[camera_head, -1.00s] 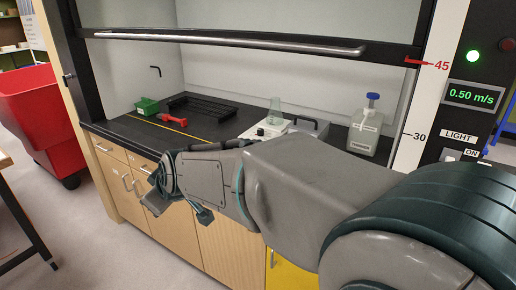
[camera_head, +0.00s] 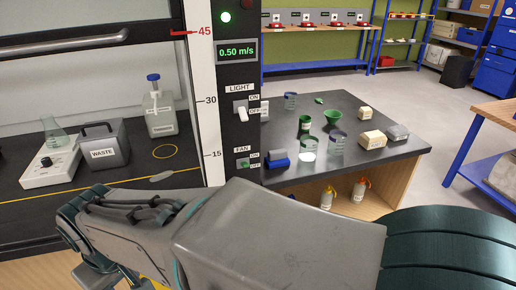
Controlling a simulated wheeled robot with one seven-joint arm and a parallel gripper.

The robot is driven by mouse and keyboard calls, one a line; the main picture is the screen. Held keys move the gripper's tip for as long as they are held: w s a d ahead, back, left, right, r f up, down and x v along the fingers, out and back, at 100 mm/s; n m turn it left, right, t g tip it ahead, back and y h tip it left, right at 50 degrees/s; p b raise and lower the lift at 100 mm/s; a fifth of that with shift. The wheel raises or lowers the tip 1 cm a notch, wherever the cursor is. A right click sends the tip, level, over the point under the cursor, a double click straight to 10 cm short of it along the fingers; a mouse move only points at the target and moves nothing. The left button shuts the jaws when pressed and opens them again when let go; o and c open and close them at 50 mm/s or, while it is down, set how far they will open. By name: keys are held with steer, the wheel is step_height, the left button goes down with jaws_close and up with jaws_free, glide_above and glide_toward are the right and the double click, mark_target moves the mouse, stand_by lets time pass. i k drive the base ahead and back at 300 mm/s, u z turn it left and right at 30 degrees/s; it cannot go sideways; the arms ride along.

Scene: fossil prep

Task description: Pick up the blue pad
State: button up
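A small blue block-like thing (camera_head: 278,159), which looks like the blue pad, lies at the near left corner of the dark side bench (camera_head: 385,165), beside the fume hood's control post. Its fine shape is too small to tell. My arm stretches across the bottom of the view from the right, below and in front of the bench. My gripper (camera_head: 95,279) is at the lower left, in front of the hood's counter, well left of the blue thing. It is partly hidden and cut by the frame's edge, so its fingers do not show clearly.
Glass beakers (camera_head: 337,145), a green funnel (camera_head: 333,116) and pale boxes (camera_head: 372,139) stand on the side bench near the blue thing. The hood post (camera_head: 236,110) rises just left of it. A waste box (camera_head: 104,146) and hotplate (camera_head: 50,168) stand in the hood.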

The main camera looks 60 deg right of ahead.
mark_target(276, 159)
steer(key=z, duration=2.15)
